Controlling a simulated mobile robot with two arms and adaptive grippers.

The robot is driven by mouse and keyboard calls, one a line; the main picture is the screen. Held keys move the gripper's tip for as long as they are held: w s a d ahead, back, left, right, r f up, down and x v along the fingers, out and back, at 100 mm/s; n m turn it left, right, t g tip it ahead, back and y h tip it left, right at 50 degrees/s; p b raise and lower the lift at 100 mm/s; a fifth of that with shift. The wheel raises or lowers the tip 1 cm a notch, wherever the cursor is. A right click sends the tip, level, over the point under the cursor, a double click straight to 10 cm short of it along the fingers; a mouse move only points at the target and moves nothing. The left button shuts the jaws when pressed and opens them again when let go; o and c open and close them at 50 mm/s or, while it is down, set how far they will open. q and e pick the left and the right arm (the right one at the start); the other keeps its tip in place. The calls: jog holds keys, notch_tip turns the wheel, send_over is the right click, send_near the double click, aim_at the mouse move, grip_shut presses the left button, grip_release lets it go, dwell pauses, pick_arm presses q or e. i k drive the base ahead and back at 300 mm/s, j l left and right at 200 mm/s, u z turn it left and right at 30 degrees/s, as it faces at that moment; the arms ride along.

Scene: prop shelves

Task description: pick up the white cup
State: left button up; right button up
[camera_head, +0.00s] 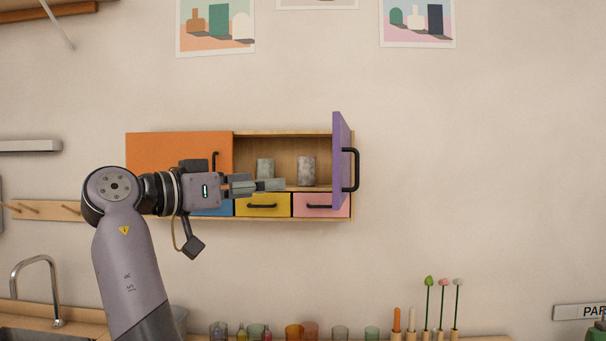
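No plainly white cup shows. Two cups stand upright in the open right compartment of the wall cabinet (244,148): a grey-green cup (265,167) on the left and a paler, mottled grey-white cup (307,170) on the right. My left gripper (272,185) reaches in from the left, in front of the compartment's lower left part. Its fingers point right and overlap the base of the grey-green cup in the picture. I cannot tell whether they touch it or how far apart they are. My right gripper is not in view.
The purple door (341,165) stands open at the compartment's right edge. The orange door (155,151) is shut. Yellow (250,208) and pink (335,210) drawers are shut below. A counter (480,338) below holds several glasses, candles and flowers. A sink tap (52,290) stands at lower left.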

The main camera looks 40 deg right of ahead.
aim_at(306, 165)
jog(key=i+l, duration=0.9)
jog(key=i, duration=0.2)
